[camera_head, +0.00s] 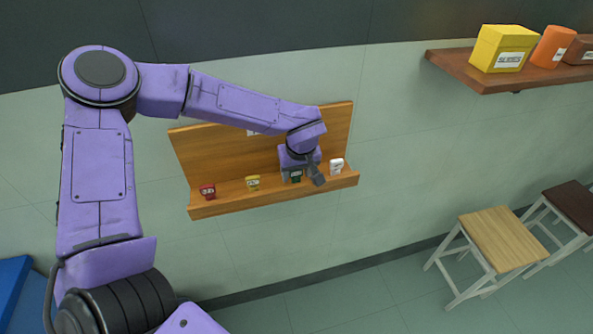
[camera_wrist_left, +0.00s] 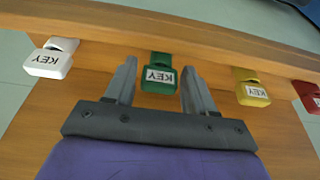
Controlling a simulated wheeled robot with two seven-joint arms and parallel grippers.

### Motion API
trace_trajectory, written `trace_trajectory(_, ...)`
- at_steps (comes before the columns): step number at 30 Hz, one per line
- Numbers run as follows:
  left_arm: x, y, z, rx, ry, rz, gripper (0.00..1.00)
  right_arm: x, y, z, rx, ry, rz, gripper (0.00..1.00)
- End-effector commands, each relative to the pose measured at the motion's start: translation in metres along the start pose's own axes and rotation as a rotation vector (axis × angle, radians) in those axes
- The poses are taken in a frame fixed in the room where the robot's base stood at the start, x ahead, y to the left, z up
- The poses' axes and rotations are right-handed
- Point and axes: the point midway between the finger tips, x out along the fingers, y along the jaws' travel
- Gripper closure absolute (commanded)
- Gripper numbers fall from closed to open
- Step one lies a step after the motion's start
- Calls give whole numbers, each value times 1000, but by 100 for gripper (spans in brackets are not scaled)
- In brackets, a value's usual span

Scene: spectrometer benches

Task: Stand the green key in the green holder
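The green key (camera_wrist_left: 157,73) with a KEY label is at the wooden wall rack (camera_head: 230,197). It also shows in the head view as a small green piece (camera_head: 296,177), partly hidden by my left gripper. My left gripper (camera_wrist_left: 159,66) is open, with one finger on each side of the green key and a visible gap to each. In the head view my left gripper (camera_head: 309,178) is at the right half of the rack. My right gripper is not in view. I cannot make out a separate green holder in either view.
A white key (camera_head: 336,166), a yellow key (camera_head: 253,182) and a red key (camera_head: 208,191) share the rack's ledge. A wall shelf (camera_head: 470,74) at upper right bears a yellow box (camera_head: 500,48) and an orange container (camera_head: 552,46). Stools (camera_head: 500,238) stand at lower right.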

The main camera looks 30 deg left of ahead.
Motion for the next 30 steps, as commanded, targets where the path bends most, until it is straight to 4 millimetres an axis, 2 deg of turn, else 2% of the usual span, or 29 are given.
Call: trace_trajectory(30, -97, 0, 0, 0, 1, 1, 45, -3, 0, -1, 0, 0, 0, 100)
